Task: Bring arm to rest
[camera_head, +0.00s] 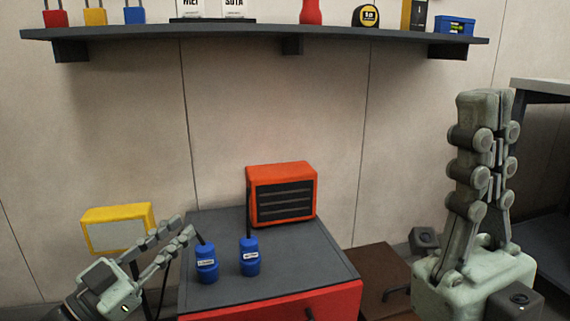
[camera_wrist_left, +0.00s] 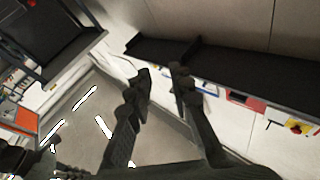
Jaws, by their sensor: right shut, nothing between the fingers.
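My left gripper (camera_head: 182,226) comes in from the lower left, its two fingers slightly spread and pointing up and to the right. In the left wrist view the fingers (camera_wrist_left: 160,72) stand apart with nothing between them. My right gripper (camera_head: 484,97) points straight up at the right side of the head view, its fingers together and empty. It is clear of the shelf and the cart.
A yellow-framed panel (camera_head: 118,233) is at left. A wall shelf (camera_head: 230,36) hangs above.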

